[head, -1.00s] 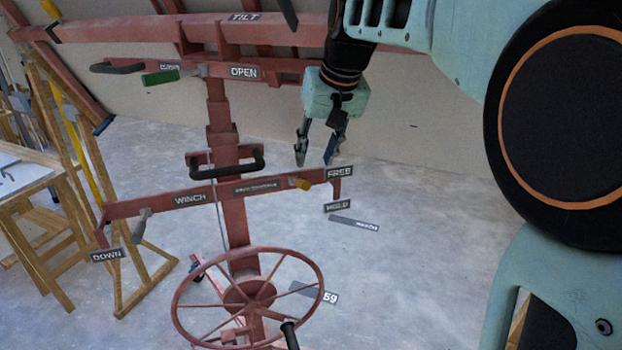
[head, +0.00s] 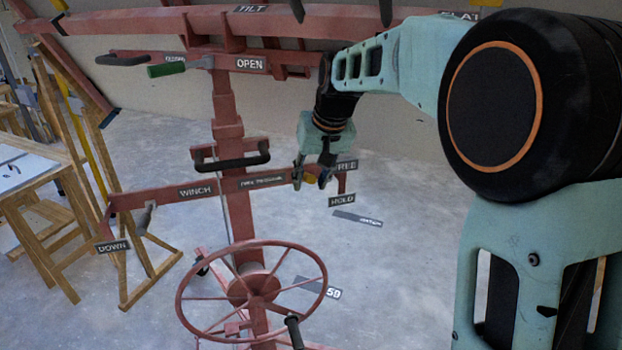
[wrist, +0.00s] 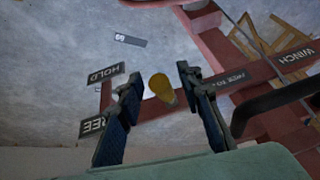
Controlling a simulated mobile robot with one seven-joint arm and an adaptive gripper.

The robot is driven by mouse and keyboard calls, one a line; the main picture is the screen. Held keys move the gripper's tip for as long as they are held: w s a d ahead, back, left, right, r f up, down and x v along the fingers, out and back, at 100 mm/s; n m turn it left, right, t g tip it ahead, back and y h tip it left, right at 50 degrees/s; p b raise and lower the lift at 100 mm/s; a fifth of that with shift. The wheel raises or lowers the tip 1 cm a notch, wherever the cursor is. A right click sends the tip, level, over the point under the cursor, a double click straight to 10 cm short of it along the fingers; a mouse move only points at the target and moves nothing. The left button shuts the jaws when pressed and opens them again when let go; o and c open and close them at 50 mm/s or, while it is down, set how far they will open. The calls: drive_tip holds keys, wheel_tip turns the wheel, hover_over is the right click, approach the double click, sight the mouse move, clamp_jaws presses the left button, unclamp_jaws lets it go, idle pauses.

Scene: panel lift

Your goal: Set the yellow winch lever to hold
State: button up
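The yellow winch lever (wrist: 162,88) shows in the wrist view as a short yellow knob on the red crossbar. It lies between the two fingers of my gripper (wrist: 158,85), with gaps on both sides. In the head view my gripper (head: 312,178) is at the right end of the crossbar, and the yellow lever (head: 310,180) is mostly hidden behind the fingers. The FREE label (head: 347,166) is just right of the gripper and partly covered. The HOLD label (head: 342,200) is below it. Both labels also show at the left of the wrist view.
A red handwheel (head: 182,305) stands below the crossbar (head: 150,198). A black handle (head: 235,163) is left of my gripper. A green-handled lever (head: 167,70) sits higher up at left. Wooden trestles (head: 150,275) stand at left.

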drive_tip(key=shift+c, duration=0.2)
clamp_jaws()
